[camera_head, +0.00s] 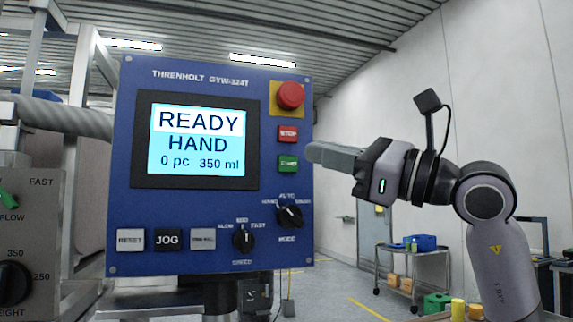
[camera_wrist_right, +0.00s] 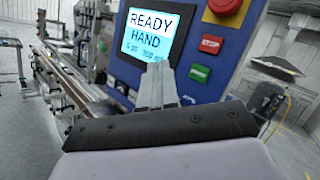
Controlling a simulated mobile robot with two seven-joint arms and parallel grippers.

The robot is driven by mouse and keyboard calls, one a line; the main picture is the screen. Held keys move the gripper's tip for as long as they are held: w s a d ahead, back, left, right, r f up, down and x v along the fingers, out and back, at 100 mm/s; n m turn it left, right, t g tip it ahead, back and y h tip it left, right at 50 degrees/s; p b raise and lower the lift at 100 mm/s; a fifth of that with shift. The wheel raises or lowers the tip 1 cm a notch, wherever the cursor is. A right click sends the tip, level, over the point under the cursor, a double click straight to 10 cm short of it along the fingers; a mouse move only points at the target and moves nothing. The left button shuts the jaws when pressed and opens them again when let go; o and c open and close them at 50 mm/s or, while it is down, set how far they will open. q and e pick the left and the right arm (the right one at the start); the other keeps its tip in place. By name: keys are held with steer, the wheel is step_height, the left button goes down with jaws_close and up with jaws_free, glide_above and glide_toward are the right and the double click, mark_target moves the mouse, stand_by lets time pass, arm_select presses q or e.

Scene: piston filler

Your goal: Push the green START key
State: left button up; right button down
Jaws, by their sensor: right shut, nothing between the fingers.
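The green START key (camera_head: 288,163) sits on the blue control panel (camera_head: 215,220), below the red STOP key (camera_head: 288,134). My right gripper (camera_head: 312,153) is shut and empty, with its fingertips just right of the START key at about its height. In the head view I cannot tell whether the tips touch the panel. In the right wrist view the START key (camera_wrist_right: 200,74) is uncovered, right of the shut fingers (camera_wrist_right: 157,68), and the fingertips overlap the lower edge of the screen. My left gripper is not in view.
A red mushroom button (camera_head: 290,95) stands out at the panel's upper right. The screen (camera_head: 200,140) reads READY, HAND, 0 pc, 350 ml. A MODE knob (camera_head: 290,216) and a speed knob (camera_head: 243,238) protrude below. A cart (camera_head: 412,262) stands behind on the right.

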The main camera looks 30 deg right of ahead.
mark_target(288, 164)
steer(key=shift+w+d+p, duration=0.35)
steer(key=shift+w+p, duration=0.1)
steer(key=shift+w, duration=1)
steer(key=shift+w+d+p, duration=0.3)
steer(key=shift+w+p, duration=0.2)
steer(key=shift+w, duration=0.9)
steer(key=shift+w+d+p, duration=0.35)
steer(key=shift+w+p, duration=0.1)
steer(key=shift+w, duration=1)
steer(key=shift+w, duration=0.1)
steer(key=shift+w+d, duration=0.1)
steer(key=shift+w, duration=0.2)
